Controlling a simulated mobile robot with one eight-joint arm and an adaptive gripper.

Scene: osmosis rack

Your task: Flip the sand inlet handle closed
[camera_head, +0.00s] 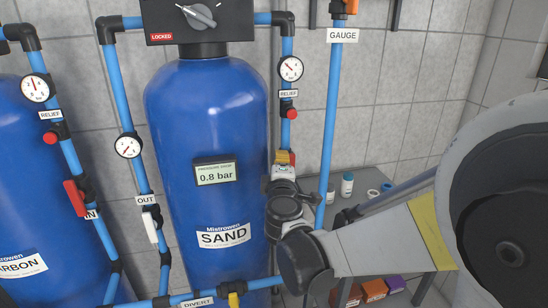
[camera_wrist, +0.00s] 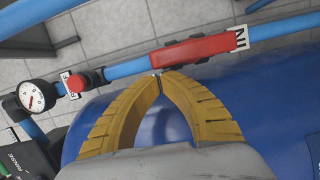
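The sand inlet handle (camera_wrist: 193,50) is a red lever in the wrist view. It lies along the blue pipe, beside the IN label (camera_wrist: 238,38). My gripper (camera_wrist: 161,76) has two yellow fingers whose tips come together just below the left end of the handle. The fingers look shut with nothing clearly between them, and whether they touch the handle cannot be told. In the head view my gripper (camera_head: 284,157) is at the pipe right of the blue SAND tank (camera_head: 206,120), and my wrist hides most of the inlet valve.
A relief knob (camera_wrist: 84,82) and a gauge (camera_wrist: 36,97) sit left of the handle. In the head view, the OUT pipe with a white handle (camera_head: 150,225) runs left of the tank. A grey table (camera_head: 375,178) with small bottles stands behind my arm.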

